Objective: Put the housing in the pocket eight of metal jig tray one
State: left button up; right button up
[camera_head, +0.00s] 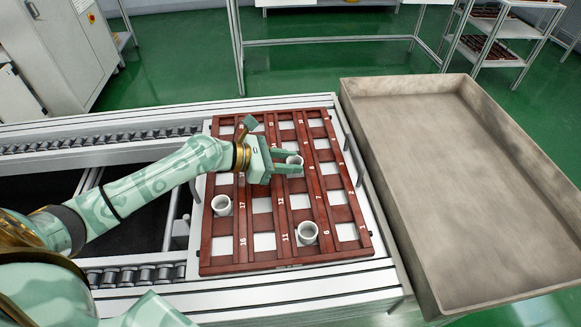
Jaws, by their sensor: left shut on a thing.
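A red-brown jig tray (206,256) lies on the conveyor, with a grid of pale square pockets and small white numbers. My left gripper (287,161) is over the middle of the tray's far half. It is shut on a white, round, cup-like housing (295,160), partly hidden by the fingers. I cannot tell whether the housing touches the tray. A second white housing (221,205) stands in the left column. A third white housing (307,233) stands near the front edge. The numbers are too small to tell surely which pocket is eight. My right gripper is not in view.
A large, empty, grey-brown bin (415,85) stands right beside the conveyor, with raised walls. The roller conveyor (135,275) runs to the left of the tray. A grey cabinet (60,45) and shelf racks (490,45) stand at the back on a green floor.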

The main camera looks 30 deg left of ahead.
pick_arm(q)
jog(key=shift+f, duration=0.8)
jog(key=shift+r, duration=0.3)
jog(key=shift+f, duration=0.2)
jog(key=o, duration=1)
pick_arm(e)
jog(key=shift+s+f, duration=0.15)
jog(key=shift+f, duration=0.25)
pick_arm(q)
jog(key=shift+r, duration=0.1)
jog(key=shift+r, duration=0.2)
jog(key=p+v, duration=0.3)
jog(key=v, duration=0.8)
jog(key=shift+s+a, duration=0.35)
jog(key=shift+a, duration=0.05)
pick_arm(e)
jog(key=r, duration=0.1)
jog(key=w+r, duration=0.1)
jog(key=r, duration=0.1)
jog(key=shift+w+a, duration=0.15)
